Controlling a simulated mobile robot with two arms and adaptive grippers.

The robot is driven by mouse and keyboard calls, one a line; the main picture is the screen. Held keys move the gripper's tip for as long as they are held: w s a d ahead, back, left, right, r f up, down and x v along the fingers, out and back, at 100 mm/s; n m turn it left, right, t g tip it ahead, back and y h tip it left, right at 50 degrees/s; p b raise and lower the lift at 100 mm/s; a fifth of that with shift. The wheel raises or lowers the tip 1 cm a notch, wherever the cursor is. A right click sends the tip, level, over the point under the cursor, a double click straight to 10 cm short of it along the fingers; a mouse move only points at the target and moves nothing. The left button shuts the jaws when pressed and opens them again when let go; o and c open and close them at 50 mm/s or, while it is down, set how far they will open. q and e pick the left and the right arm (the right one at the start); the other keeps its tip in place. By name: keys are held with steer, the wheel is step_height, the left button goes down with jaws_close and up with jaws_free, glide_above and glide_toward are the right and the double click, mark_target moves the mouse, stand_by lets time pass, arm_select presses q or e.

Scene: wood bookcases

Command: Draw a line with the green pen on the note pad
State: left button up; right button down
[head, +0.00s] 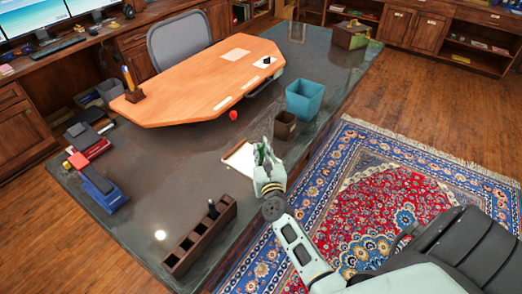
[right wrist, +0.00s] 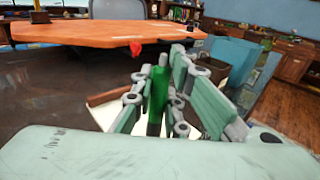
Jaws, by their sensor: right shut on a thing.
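My right gripper (head: 264,156) is over the near right edge of the dark table. It is shut on the green pen (right wrist: 156,92), which stands roughly upright between the fingers in the right wrist view. The fingers mostly hide the pen in the head view. The note pad (head: 238,158), white with a brown edge, lies on the table just left of and under the gripper; part of it also shows in the right wrist view (right wrist: 104,115). I cannot tell whether the pen tip touches the pad. My left gripper is not in view.
A brown compartment box (head: 187,254) with a dark item stands at the near edge. A small brown cup (head: 285,126) and a blue bin (head: 304,99) stand beyond the gripper. An orange-brown desk board (head: 200,82) lies farther back. The table left of the pad is clear.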

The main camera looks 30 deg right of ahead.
steer(key=shift+f, duration=0.2)
stand_by(0.7)
steer(key=shift+f+b, duration=0.4)
steer(key=shift+b, duration=0.25)
stand_by(0.4)
steer(key=shift+w+d+b, duration=0.25)
steer(key=shift+d+b, duration=0.05)
steer(key=shift+d, duration=0.4)
steer(key=shift+d, duration=0.1)
steer(key=shift+w+d+b, duration=0.2)
steer(key=shift+d+b, duration=0.1)
steer(key=shift+d, duration=0.25)
steer(key=shift+w+d, duration=0.3)
steer(key=shift+d, duration=0.35)
